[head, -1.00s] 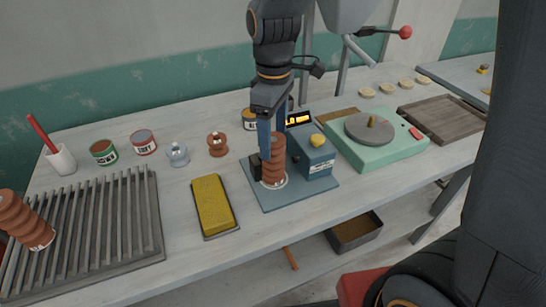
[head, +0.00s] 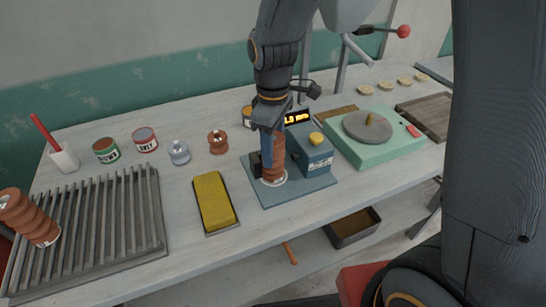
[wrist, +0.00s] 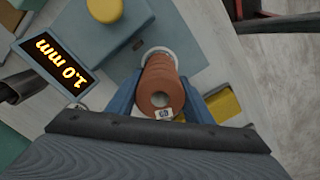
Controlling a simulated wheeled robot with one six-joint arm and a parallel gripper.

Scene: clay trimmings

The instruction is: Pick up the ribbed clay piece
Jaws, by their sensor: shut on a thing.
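The ribbed clay piece (head: 272,163) is an orange-brown ribbed cylinder. It stands upright on the blue-grey base plate (head: 298,193) of a small device, with a pale ring at its foot. My gripper (head: 270,136) reaches down over it from above, and its blue fingers are shut on the piece's sides. In the wrist view the piece (wrist: 161,85) shows end-on with a central hole and a small white label, between the two blue fingers.
The device's blue box (head: 310,155) with a yellow button stands just right of the piece; its display reads 1.0 mm. A yellow sponge block (head: 214,200) lies left. Another ribbed piece (head: 27,218) rests on the slatted rack (head: 105,235). A green wheel unit (head: 375,140) stands right.

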